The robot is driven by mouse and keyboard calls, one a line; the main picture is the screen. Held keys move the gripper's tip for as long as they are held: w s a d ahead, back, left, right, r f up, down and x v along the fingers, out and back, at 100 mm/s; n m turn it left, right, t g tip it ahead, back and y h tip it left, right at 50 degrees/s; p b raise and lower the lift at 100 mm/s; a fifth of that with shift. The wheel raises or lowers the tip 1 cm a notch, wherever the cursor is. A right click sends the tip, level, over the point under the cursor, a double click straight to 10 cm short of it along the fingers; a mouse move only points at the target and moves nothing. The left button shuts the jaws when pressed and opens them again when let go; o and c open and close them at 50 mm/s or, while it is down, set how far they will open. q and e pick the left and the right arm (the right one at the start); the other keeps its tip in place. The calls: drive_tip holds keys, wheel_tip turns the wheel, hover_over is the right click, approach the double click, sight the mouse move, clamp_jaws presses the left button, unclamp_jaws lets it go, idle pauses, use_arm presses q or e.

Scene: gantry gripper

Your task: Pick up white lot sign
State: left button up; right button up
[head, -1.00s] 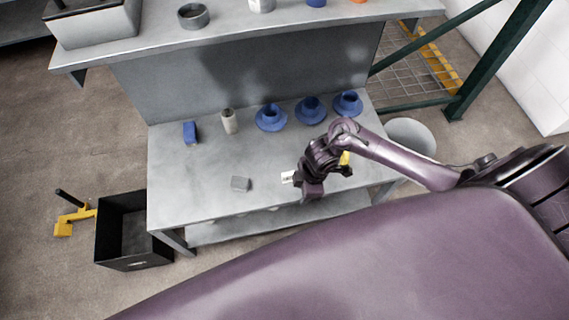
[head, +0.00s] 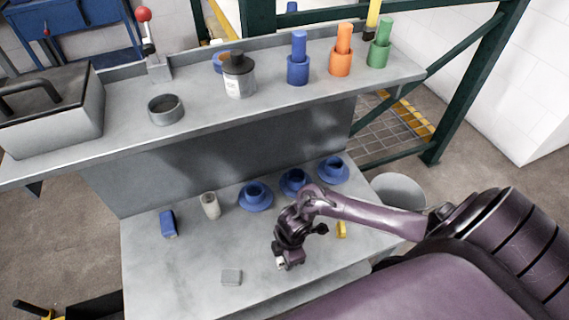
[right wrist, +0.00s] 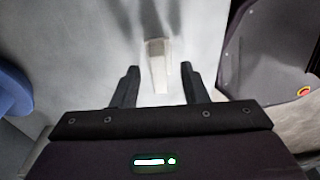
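The white lot sign (right wrist: 158,62) is a small pale upright-looking piece on the grey bench in the right wrist view. It lies between and just beyond the fingertips of my right gripper (right wrist: 159,74), with a gap on each side. The fingers are apart and hold nothing. In the head view my right gripper (head: 284,262) hangs low over the front of the bench. Only a small white bit of the sign (head: 281,265) shows there; the gripper hides the rest. My left gripper is not in view.
A grey block (head: 231,277) lies left of the gripper. A yellow piece (head: 342,229) lies to its right. Several blue cups on saucers (head: 255,193), a pale bottle (head: 210,205) and a blue item (head: 168,223) stand behind. A shelf (head: 200,125) overhangs the bench's back.

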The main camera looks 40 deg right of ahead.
drive_tip(key=shift+w+a+f, duration=0.1)
drive_tip(key=shift+f, duration=0.7)
drive_tip(key=shift+c, duration=0.4)
clamp_jaws()
drive_tip(key=shift+r, duration=0.1)
